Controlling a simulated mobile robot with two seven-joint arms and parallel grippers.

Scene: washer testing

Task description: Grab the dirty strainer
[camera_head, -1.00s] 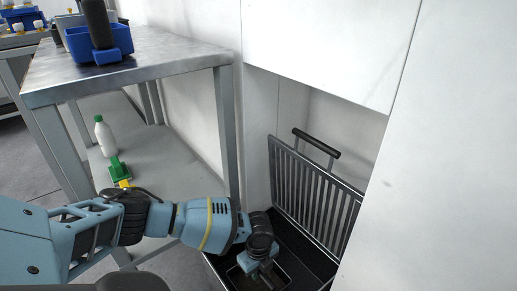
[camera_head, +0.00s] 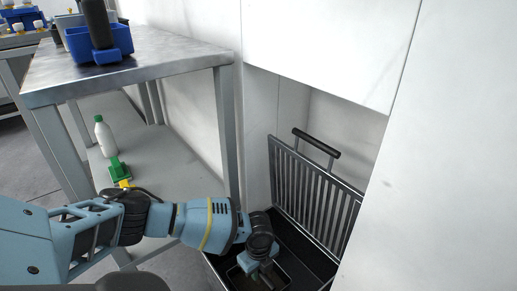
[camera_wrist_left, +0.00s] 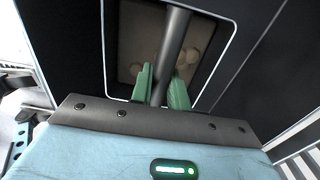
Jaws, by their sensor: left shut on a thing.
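The dirty strainer (camera_head: 283,271) is a dark rectangular basin with a pale rim, low in the opening of the white cabinet. In the left wrist view the strainer (camera_wrist_left: 130,42) shows a brownish floor with pale round patches and a dark bar handle (camera_wrist_left: 174,40) across it. My left gripper (camera_head: 262,272) reaches down over it. In the left wrist view the green fingers of my left gripper (camera_wrist_left: 162,82) are shut on the bar, one on each side. The strainer is partly hidden by my wrist. My right gripper is out of view.
A slatted metal grate (camera_head: 312,200) with a black handle (camera_head: 317,143) stands tilted behind the strainer. White cabinet walls (camera_head: 435,170) close in on the right. A metal table (camera_head: 165,55) with a blue bin (camera_head: 82,47) stands left; a white bottle (camera_head: 105,135) is on its lower shelf.

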